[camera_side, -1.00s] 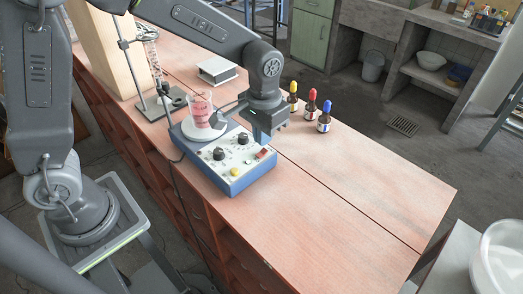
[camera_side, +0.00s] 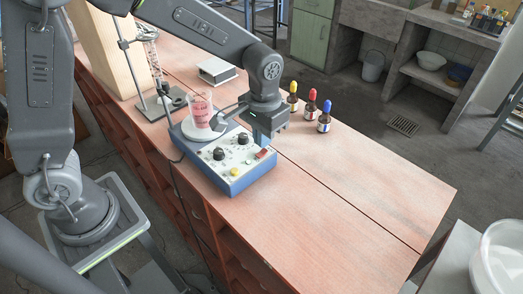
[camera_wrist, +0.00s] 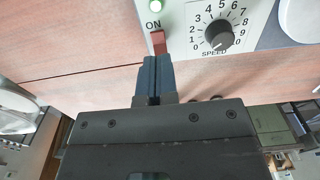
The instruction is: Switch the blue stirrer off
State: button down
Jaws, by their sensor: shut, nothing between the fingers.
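The blue stirrer (camera_side: 238,184) stands on the wooden bench with a beaker of pink-red liquid (camera_side: 200,113) on its round plate. Its panel carries dark knobs, a yellow button and a red switch (camera_side: 263,153). My gripper (camera_side: 265,142) is over the switch end of the panel. In the wrist view its shut, empty blue fingertips (camera_wrist: 156,60) are just short of the switch; contact cannot be told.
Three dropper bottles with yellow, red and blue caps (camera_side: 324,117) stand behind and right of my gripper. A stand with a glass coil (camera_side: 150,60) and a small white-topped box (camera_side: 217,71) are at the back left. The bench's right half is clear.

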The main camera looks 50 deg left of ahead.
aim_at(263, 152)
jog(key=shift+f, duration=1.3)
dwell(0.4)
jog(key=shift+r, duration=3.6)
jog(key=shift+r, duration=0.1)
jog(key=s+a+r+t, duration=0.2)
jog(key=s+a+r, duration=0.2)
jog(key=s, duration=0.4)
jog(key=s+a+r+t, duration=0.3)
jog(key=s+a+r, duration=0.1)
jog(key=s, duration=0.5)
jog(key=shift+a+t, duration=0.3)
jog(key=shift+a, duration=0.15)
jog(key=shift+r, duration=0.1)
